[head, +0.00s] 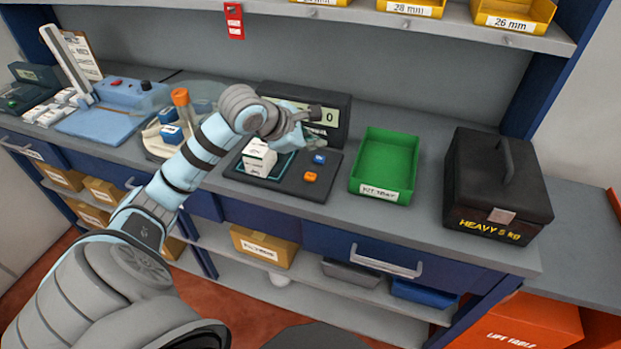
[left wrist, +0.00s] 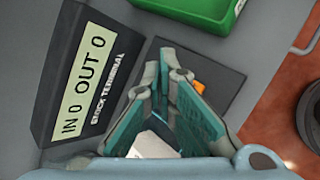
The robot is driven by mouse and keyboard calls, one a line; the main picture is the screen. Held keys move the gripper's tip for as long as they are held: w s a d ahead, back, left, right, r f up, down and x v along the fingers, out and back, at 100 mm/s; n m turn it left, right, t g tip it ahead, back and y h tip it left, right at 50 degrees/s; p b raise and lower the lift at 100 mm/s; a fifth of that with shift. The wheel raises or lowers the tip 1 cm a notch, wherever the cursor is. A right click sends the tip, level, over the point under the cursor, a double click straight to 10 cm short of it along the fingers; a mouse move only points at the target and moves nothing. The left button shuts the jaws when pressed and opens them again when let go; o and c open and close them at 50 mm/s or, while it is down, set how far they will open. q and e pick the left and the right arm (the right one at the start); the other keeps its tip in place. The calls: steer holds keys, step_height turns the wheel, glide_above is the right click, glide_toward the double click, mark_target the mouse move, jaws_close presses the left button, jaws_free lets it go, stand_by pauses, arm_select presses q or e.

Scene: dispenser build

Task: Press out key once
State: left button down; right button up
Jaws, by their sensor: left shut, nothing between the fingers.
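My left gripper (head: 313,143) is shut and empty above the pad, close to the blue key. In the left wrist view its fingertips (left wrist: 172,62) hide the blue key, and the orange key (left wrist: 199,87) shows partly beside them. My right gripper is not in view.
A white box (head: 259,157) sits on the pad's left part, below my gripper. A green tray (head: 385,165) and a black heavy case (head: 497,185) stand to the right. A blue device (head: 115,108) and a round stand with an orange-topped item (head: 181,98) are left.

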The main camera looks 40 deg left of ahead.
arm_select(q)
steer(key=b, duration=0.4)
glide_above(312, 178)
step_height(312, 178, down, 6)
steer(key=shift+r, duration=0.1)
steer(key=shift+f+b, duration=0.4)
steer(key=shift+f, duration=0.15)
stand_by(0.5)
steer(key=shift+f+b, duration=0.4)
steer(key=shift+b, duration=0.15)
steer(key=shift+f+b, duration=0.5)
stand_by(0.5)
stand_by(0.3)
steer(key=shift+r+p, duration=0.65)
steer(key=shift+r, duration=0.3)
